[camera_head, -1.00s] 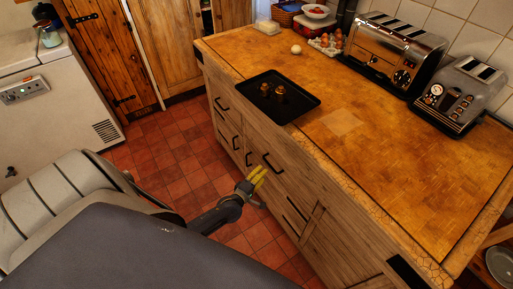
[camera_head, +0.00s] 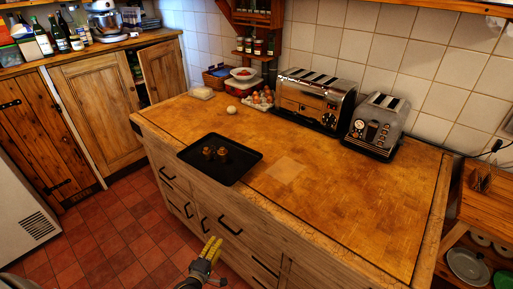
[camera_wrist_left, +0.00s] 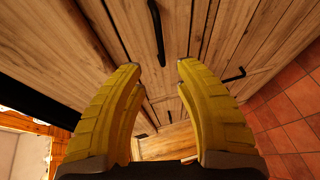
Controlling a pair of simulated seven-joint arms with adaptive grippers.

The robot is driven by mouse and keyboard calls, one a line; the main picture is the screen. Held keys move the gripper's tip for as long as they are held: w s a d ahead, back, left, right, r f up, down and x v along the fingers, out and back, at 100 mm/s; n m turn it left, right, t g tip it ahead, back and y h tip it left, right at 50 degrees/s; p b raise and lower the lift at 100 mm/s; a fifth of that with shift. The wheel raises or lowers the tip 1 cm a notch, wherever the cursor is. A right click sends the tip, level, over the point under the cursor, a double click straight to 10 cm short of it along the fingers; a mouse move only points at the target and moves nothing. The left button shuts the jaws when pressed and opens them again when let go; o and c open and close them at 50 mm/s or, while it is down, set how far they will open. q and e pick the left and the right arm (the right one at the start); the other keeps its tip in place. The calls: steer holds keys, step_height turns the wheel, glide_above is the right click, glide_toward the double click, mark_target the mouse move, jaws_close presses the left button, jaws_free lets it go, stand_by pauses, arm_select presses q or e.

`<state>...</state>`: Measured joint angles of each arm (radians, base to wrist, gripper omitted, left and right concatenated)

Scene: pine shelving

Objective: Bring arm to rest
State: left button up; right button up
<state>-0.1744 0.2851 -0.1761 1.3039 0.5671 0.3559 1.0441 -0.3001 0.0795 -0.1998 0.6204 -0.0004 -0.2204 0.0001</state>
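My left gripper (camera_head: 210,250) has yellow fingers and is in front of the wooden counter's drawers, below the countertop edge in the head view. In the left wrist view its two fingers (camera_wrist_left: 160,75) are spread wide with nothing between them. Behind them are the wooden drawer fronts (camera_wrist_left: 240,35) and a black handle (camera_wrist_left: 156,30), with a visible gap from the fingers. My right gripper is in neither view.
The counter (camera_head: 330,215) carries a black tray (camera_head: 245,170) with small brown items, a white round object (camera_head: 232,110), eggs (camera_head: 262,97), and two toasters (camera_head: 315,98) (camera_head: 376,126). Red floor tiles (camera_head: 100,235) are clear at left.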

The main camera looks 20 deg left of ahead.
arm_select(q)
steer(key=s+d+f+m+g, duration=0.1)
steer(key=s+f+m+g, duration=0.3)
steer(key=s+f+m, duration=0.55)
steer(key=s+d+f+m+g, duration=0.1)
steer(key=s+f+m+g, duration=0.35)
steer(key=f, duration=0.75)
steer(key=s+d+f+m+g, duration=0.2)
steer(key=s+f, duration=0.2)
steer(key=s, duration=0.7)
steer(key=s+d+f+m+g, duration=0.2)
steer(key=s+f, duration=0.2)
steer(key=s, duration=0.6)
steer(key=s+d+f+m+g, duration=0.2)
steer(key=s+f, duration=0.2)
steer(key=s, duration=0.7)
steer(key=shift+s+d+f+m, duration=0.2)
steer(key=shift+s+f+m, duration=0.05)
steer(key=shift+s+m, duration=0.15)
